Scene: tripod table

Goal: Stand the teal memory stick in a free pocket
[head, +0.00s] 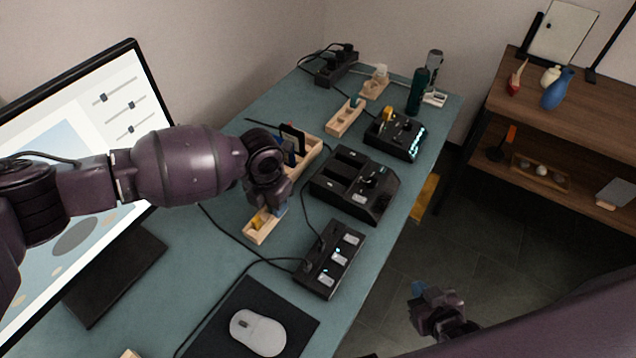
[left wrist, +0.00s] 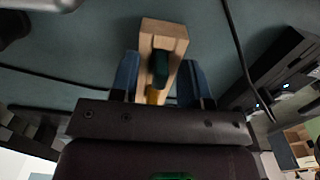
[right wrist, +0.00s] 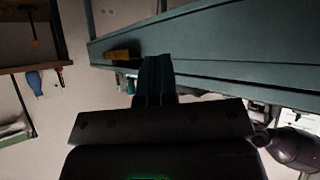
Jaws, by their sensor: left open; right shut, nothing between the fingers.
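A small pale wooden block (head: 258,238) with pockets lies on the teal desk, partly hidden by my left gripper. In the left wrist view the block (left wrist: 163,27) holds a dark teal stick (left wrist: 160,68), apparently upright, and a yellow piece (left wrist: 154,96) beside it. The yellow piece (head: 257,222) also shows in the head view; the teal stick is hidden there. My left gripper (left wrist: 160,80) is open, one blue finger on each side of the stick, with gaps visible. My right gripper (right wrist: 155,70) is shut and empty, off the desk's right side, low in the head view (head: 420,290).
A black box with lit buttons (head: 331,260), a larger black dock (head: 355,184) and cables lie close right of the block. A longer wooden holder (head: 305,157) stands behind. Another holder (head: 345,118) carries a small teal item. A mouse (head: 258,332) sits in front; a monitor (head: 90,130) stands left.

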